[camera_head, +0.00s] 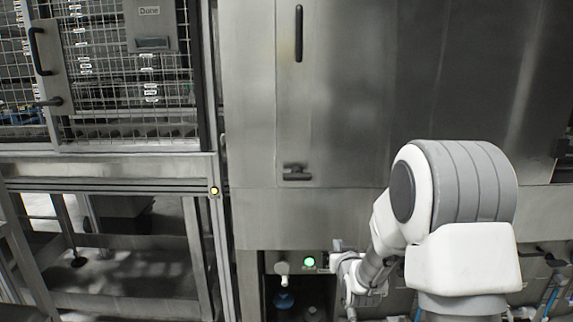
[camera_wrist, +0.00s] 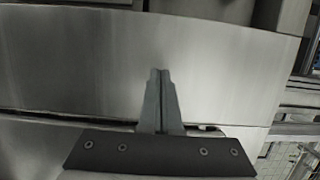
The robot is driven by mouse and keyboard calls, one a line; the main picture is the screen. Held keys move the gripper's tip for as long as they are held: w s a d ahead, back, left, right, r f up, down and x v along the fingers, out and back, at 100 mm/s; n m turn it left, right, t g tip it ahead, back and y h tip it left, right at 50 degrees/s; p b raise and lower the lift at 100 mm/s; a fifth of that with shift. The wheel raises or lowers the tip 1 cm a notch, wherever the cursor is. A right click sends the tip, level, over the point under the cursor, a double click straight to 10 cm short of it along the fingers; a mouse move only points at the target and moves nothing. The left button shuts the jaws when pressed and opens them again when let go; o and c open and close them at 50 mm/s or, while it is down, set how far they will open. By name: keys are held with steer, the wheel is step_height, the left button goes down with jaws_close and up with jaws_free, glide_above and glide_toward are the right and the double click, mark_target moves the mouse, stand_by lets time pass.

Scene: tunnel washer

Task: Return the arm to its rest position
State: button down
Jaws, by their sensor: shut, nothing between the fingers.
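My gripper (camera_wrist: 160,74) shows in the wrist view with its two grey fingers together and nothing between them. It points at a smooth stainless steel panel (camera_wrist: 75,60); the gap between them cannot be judged. In the head view my white and grey arm is at the lower right, folded in front of the steel washer (camera_head: 340,130). The end of the arm is low, near the opening under the washer, right of a lit green button (camera_head: 309,262). The fingertips are hard to make out in the head view.
A wire-mesh cage door (camera_head: 125,75) with a black handle (camera_head: 40,50) stands at the left, above a steel frame (camera_head: 110,187). The washer front has a long black handle (camera_head: 299,33) and a lower latch (camera_head: 296,173). Bottles and hoses sit low beneath it.

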steer(key=s+r+g, duration=0.5)
steer(key=s+r, duration=0.6)
steer(key=s, duration=0.4)
steer(key=s+r+g, duration=0.2)
steer(key=s+g, duration=0.2)
steer(key=s, duration=1.9)
step_height(320, 180, up, 23)
steer(key=p, duration=2.4)
steer(key=shift+r, duration=0.2)
